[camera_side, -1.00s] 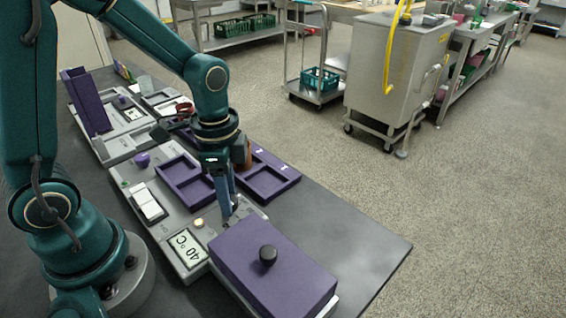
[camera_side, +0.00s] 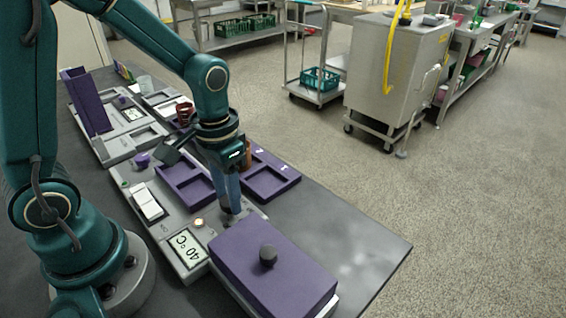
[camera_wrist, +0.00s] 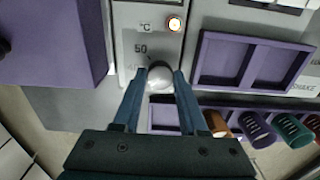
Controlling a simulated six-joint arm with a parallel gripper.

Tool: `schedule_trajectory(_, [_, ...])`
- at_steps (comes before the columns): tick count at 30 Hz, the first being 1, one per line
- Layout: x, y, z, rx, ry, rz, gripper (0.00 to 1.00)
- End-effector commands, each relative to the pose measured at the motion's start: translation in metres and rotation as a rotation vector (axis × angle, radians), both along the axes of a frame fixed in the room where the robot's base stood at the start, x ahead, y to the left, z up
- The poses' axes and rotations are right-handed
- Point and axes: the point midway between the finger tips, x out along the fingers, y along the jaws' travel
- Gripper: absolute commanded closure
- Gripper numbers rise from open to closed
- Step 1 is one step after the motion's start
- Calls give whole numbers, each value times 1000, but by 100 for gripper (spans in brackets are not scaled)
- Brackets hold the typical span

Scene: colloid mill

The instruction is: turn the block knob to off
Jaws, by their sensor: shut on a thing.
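In the side view my gripper (camera_side: 231,212) points down onto the unit behind the purple lid and mostly hides the knob. The unit's display (camera_side: 187,248) reads 40 °C. The knob's pointer cannot be made out.
A purple block with a black top knob (camera_side: 268,255) stands close in front of my gripper. Purple trays (camera_side: 268,183) lie behind it. Several coloured tubes (camera_wrist: 256,127) stand near my fingers in the wrist view. The bench's right end is clear.

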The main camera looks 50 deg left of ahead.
Motion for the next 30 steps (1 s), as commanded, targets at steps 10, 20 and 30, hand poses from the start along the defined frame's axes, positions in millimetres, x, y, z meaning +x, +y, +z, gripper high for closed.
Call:
schedule_trajectory(10, [-1, 0, 0, 0, 3, 327, 100])
schedule_trajectory(20, [-1, 0, 0, 0, 4, 604, 100])
schedule_trajectory(30, [-1, 0, 0, 1, 4, 772, 100])
